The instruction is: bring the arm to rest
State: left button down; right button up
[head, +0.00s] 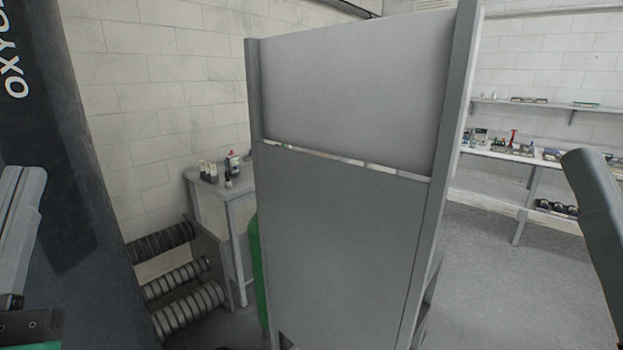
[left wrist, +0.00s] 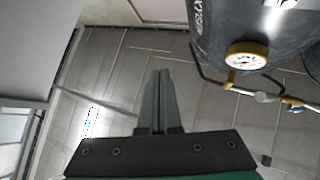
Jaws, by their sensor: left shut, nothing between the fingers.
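My left gripper (head: 22,185) shows at the left edge of the head view, its light grey fingers pointing up in front of a dark cylinder (head: 72,150). In the left wrist view the gripper (left wrist: 160,78) has its fingers together, with nothing between them. It is apart from a pressure gauge (left wrist: 246,57) with a yellow rim at the upper right.
A tall grey panel (head: 345,240) stands in the middle of the head view. Behind it on the left are a small table (head: 240,190) with bottles and a rack of dark rolls (head: 185,297). Wall shelves (head: 545,104) are at the right. Open floor (head: 500,290) lies right of the panel.

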pick_arm(q)
jog(key=s+d+r+t+h, duration=0.25)
jog(key=s+d+h, duration=0.25)
jog(key=h, duration=0.4)
notch_tip(320, 180, up, 38)
jog(key=p, duration=3.7)
jog(key=shift+w+g+p, duration=0.35)
jog(key=shift+p, duration=0.05)
